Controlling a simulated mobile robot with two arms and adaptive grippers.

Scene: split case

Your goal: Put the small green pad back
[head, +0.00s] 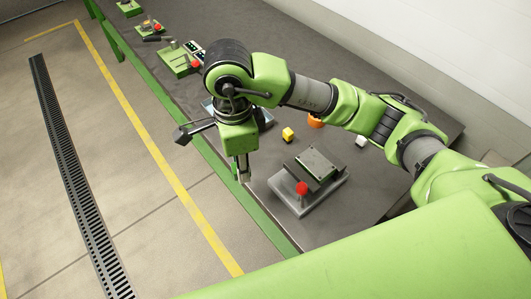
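I cannot make out a separate small green pad with certainty. A fixture with a grey base plate (326,192) stands near the front end of the bench. It carries a dark plate with green edges (318,163) and a red knob (302,188) at its front. My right arm reaches in from the right across the bench. My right gripper (242,174) points down near the bench's left edge, left of the fixture and apart from it. Its fingers are narrow in view, and I cannot tell whether they hold anything. My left gripper is not in view.
A yellow cube (288,133), an orange round thing (315,122) and a white cube (361,140) lie behind the fixture. A bluish tray (208,107) is partly hidden by my arm. Green devices (176,62) stand farther along the dark bench (262,35). The floor left is clear.

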